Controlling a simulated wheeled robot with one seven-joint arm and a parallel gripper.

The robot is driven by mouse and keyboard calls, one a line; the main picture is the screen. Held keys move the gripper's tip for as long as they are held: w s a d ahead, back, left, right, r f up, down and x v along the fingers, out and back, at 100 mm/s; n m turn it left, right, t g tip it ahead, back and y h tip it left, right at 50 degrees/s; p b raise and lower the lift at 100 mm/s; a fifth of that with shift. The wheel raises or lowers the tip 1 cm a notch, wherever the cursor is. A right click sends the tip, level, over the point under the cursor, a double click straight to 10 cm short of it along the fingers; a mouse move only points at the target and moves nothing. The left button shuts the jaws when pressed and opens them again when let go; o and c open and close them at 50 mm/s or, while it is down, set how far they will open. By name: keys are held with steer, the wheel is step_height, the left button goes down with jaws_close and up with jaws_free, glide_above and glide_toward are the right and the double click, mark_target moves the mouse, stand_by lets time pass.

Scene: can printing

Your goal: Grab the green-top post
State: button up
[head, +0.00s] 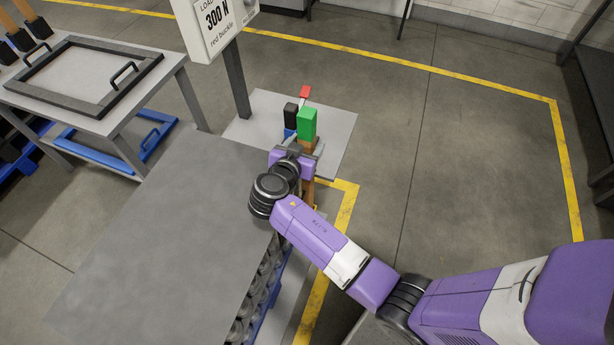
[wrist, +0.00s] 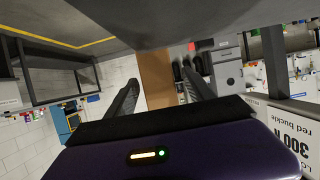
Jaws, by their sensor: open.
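My gripper (head: 300,150) is at the post just below the green top, partly hiding the shaft. My gripper is open. The green top is not visible in the wrist view.
Behind the green top are a black block (head: 291,111) and a red piece (head: 305,92). A load sign (head: 215,25) on a pole stands at the back left. A grey table (head: 150,240) lies left of my arm. Open floor (head: 460,150) is to the right.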

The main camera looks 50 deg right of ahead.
steer(key=shift+w+d, duration=0.1)
steer(key=shift+d, duration=0.1)
jaws_close()
stand_by(1.3)
